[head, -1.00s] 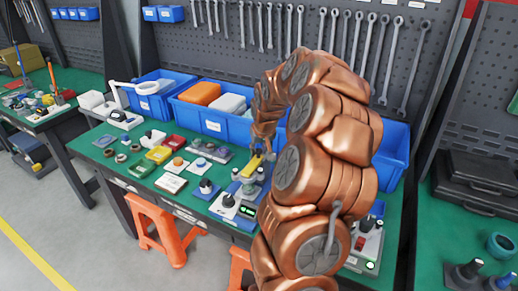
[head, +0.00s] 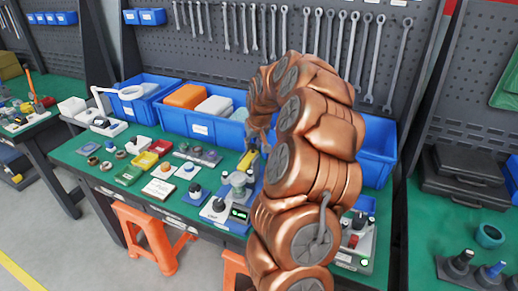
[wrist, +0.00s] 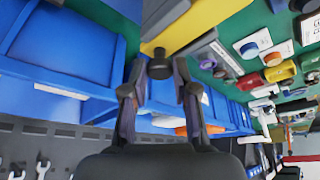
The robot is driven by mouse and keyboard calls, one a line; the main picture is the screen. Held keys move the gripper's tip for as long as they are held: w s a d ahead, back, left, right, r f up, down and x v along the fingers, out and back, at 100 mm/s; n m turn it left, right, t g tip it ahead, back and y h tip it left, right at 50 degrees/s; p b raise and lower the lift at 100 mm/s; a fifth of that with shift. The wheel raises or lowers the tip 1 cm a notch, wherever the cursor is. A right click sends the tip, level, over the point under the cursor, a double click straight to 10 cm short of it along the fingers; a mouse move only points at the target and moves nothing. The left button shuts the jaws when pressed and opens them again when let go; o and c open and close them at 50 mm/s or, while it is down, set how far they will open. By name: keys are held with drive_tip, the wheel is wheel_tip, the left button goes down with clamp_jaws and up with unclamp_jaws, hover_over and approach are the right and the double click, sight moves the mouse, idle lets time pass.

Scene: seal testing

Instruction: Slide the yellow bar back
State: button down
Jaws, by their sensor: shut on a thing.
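The yellow bar (head: 247,160) shows in the head view on the blue fixture near the middle of the workbench, partly hidden by my arm. In the wrist view the yellow bar (wrist: 198,22) runs diagonally across the top, with a round black knob (wrist: 160,66) at its near end. My gripper (wrist: 158,70) has its two dark fingers on either side of this knob and is shut on it. In the head view my gripper (head: 256,143) is small and partly hidden at the end of my copper-coloured arm.
Blue bins (head: 200,127) line the back of the green bench (head: 75,150), close behind my gripper. Several small fixtures and coloured blocks crowd the bench to the left. Wrenches hang on the grey pegboard. Orange stools (head: 142,232) stand at the bench front.

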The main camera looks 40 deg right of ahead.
drive_tip(key=shift+w+d+r, duration=0.1)
drive_tip(key=shift+w+d, duration=0.15)
drive_tip(key=shift+d, duration=0.35)
drive_tip(key=shift+w+d+r, duration=0.1)
drive_tip(key=shift+w+d, duration=0.15)
drive_tip(key=shift+d, duration=0.35)
drive_tip(key=c, duration=0.9)
unclamp_jaws()
drive_tip(key=shift+d+f, duration=0.1)
drive_tip(key=shift+f, duration=0.05)
drive_tip(key=v, duration=1.2)
